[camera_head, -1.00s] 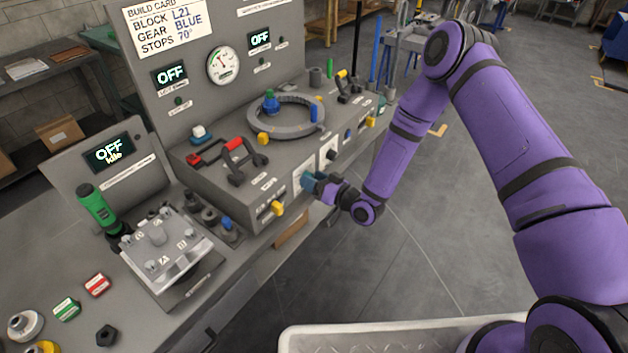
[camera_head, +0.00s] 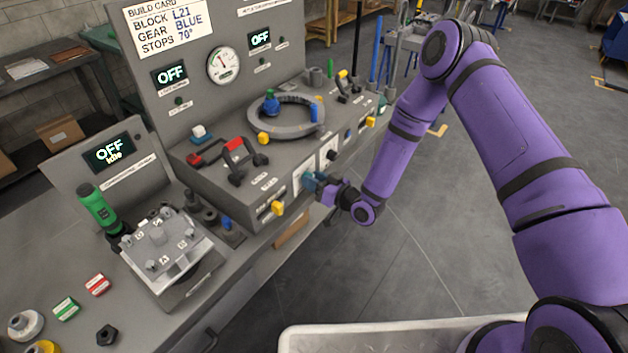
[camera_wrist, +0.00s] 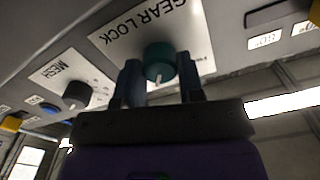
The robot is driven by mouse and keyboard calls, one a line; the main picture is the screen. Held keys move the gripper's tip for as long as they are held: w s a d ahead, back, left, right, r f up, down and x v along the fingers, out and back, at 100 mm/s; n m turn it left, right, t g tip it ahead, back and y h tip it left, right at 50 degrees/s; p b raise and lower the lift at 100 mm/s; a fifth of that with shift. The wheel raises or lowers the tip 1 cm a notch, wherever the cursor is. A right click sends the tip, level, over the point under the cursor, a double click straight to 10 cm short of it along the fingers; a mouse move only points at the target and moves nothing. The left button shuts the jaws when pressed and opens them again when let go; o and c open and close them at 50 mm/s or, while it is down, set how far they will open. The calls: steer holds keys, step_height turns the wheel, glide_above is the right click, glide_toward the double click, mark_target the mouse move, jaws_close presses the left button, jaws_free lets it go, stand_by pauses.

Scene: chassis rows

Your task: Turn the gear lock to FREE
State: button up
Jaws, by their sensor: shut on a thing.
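The gear lock is a teal round knob (camera_wrist: 159,62) with a pale pointer mark, on a white plate (camera_wrist: 195,30) lettered GEAR LOCK. My gripper (camera_wrist: 160,78) has one finger on each side of the knob and is shut on it. In the head view my gripper (camera_head: 314,183) is at the front face of the grey console (camera_head: 235,200), and the fingers hide most of the knob. I cannot read any FREE mark on the plate.
A black MESH knob (camera_wrist: 76,94) is beside the gear lock. Yellow knobs (camera_head: 277,208) stick out along the console front. A ring fixture (camera_head: 290,131) and a red-and-black handle (camera_head: 236,146) sit on top. Open floor (camera_head: 400,270) lies at right.

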steer(key=shift+s+f+n, duration=0.1)
steer(key=shift+n, duration=7.8)
steer(key=o, duration=0.9)
steer(key=v, duration=1)
steer(key=shift+s+d, duration=0.3)
steer(key=shift+w, duration=0.1)
